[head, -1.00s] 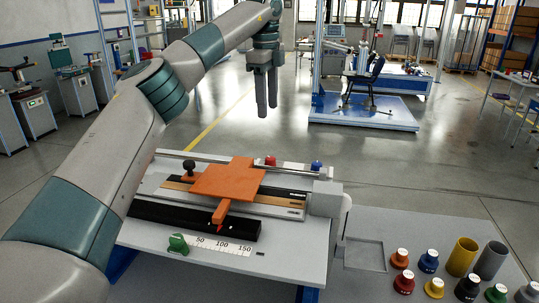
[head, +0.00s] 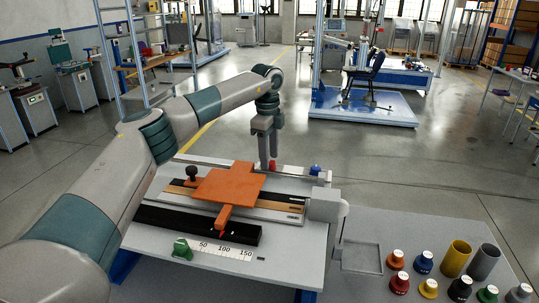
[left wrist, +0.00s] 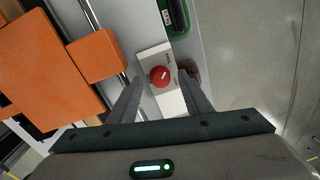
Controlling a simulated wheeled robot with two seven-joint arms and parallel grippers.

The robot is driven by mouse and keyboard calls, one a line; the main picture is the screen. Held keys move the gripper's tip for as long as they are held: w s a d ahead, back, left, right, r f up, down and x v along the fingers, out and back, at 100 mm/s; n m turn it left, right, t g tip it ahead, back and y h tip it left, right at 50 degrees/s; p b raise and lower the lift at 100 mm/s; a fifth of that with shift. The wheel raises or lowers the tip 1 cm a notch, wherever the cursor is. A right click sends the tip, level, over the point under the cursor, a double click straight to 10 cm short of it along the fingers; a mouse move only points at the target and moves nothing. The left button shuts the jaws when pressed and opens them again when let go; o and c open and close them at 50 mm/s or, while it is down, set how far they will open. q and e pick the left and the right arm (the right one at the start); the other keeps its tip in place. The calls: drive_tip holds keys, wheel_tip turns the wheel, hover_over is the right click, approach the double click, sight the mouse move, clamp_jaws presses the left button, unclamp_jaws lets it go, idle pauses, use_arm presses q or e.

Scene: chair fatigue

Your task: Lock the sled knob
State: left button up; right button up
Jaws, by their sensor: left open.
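An orange sled plate (head: 228,186) sits on the rails of the grey bench fixture, with an orange arm reaching toward a printed scale. A red knob (left wrist: 161,76) with a white mark sits on a pale plate beside the rail; it also shows behind the sled in the head view (head: 272,166). My left gripper (head: 268,164) points down at the red knob, fingers apart and empty. In the left wrist view the knob appears between the fingertips (left wrist: 159,88); I cannot tell whether they are level with it. My right gripper is out of view.
A black knob (head: 192,172) stands left of the sled, a blue knob (head: 315,170) at the right end, and a green knob (head: 182,248) in front. Several coloured weights (head: 424,262) and two cylinders stand at the right. A shallow tray (head: 361,257) lies between.

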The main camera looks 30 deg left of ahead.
use_arm(q)
drive_tip(key=shift+f, duration=0.75)
drive_tip(key=c, duration=1.1)
drive_tip(key=shift+o, duration=0.2)
